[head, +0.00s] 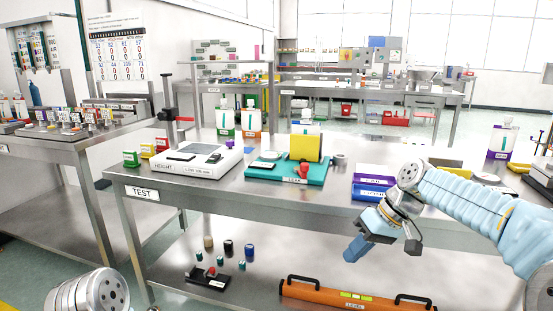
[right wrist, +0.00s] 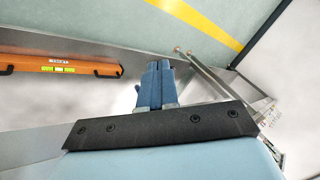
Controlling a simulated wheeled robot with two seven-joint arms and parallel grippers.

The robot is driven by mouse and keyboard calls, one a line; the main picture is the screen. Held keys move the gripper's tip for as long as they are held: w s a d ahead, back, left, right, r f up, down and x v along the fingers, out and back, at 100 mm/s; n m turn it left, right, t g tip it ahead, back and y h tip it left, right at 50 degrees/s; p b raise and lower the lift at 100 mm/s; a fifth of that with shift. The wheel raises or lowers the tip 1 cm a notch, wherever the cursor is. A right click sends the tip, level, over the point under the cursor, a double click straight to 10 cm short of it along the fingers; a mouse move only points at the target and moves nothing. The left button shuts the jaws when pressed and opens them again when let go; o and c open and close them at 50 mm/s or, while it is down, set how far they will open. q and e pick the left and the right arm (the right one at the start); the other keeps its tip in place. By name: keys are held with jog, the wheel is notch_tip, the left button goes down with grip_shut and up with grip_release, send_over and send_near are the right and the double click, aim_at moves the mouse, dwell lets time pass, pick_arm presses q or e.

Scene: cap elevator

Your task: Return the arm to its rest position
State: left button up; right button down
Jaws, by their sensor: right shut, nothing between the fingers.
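My right arm (head: 470,205) is sheathed in light blue and reaches in from the right edge of the head view. My right gripper (head: 354,250) points down to the left, in front of the test table's (head: 225,200) front edge and apart from it. In the right wrist view its blue fingers (right wrist: 158,78) are together with nothing between them. A round grey metal joint of mine (head: 88,295) shows at the bottom left. My left gripper is out of view.
The table holds a height gauge (head: 205,158), a teal leak fixture (head: 285,172) and blue and purple boxes (head: 372,188) close to my right arm. An orange level (head: 350,295) lies below; it also shows in the right wrist view (right wrist: 60,64). Another bench (head: 60,150) stands left.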

jog(key=s+a+f+m+h, duration=0.1)
jog(key=s+f+m, duration=0.1)
jog(key=f, duration=1.4)
jog(key=s+a+f+m+h, duration=0.1)
jog(key=s+a+f+m, duration=0.1)
jog(key=f, duration=1.4)
jog(key=s+a+f+m, duration=0.1)
jog(key=s+f, duration=0.5)
jog(key=s, duration=0.3)
jog(key=s+a+f+m, duration=0.1)
jog(key=s+a+f, duration=0.1)
jog(key=s+f, duration=0.5)
jog(key=s, duration=0.2)
jog(key=shift+s+a, duration=0.25)
jog(key=shift+s, duration=0.05)
dwell(0.5)
